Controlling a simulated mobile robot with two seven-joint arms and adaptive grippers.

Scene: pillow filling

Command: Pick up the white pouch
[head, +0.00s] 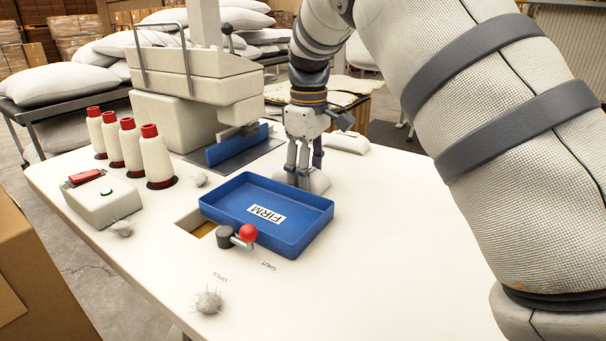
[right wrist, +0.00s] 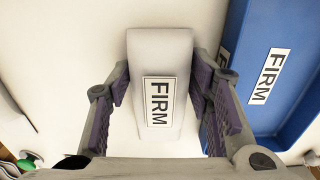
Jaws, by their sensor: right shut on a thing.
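A white pouch with a FIRM label (right wrist: 159,55) lies between the fingers of my right gripper (right wrist: 161,86) in the right wrist view. The pads press on both its long sides, so the gripper is shut on it. In the head view my right gripper (head: 304,168) points down just behind the blue tray, and part of the pouch (head: 319,182) shows around the fingers, low at the table top. I cannot tell whether it is clear of the table. A second white pouch (head: 346,142) lies farther back. My left gripper is not in view.
The blue FIRM tray (head: 318,222) sits close in front of the gripper, with a red-knobbed lever (head: 247,233) at its near edge. The table's right side is clear.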

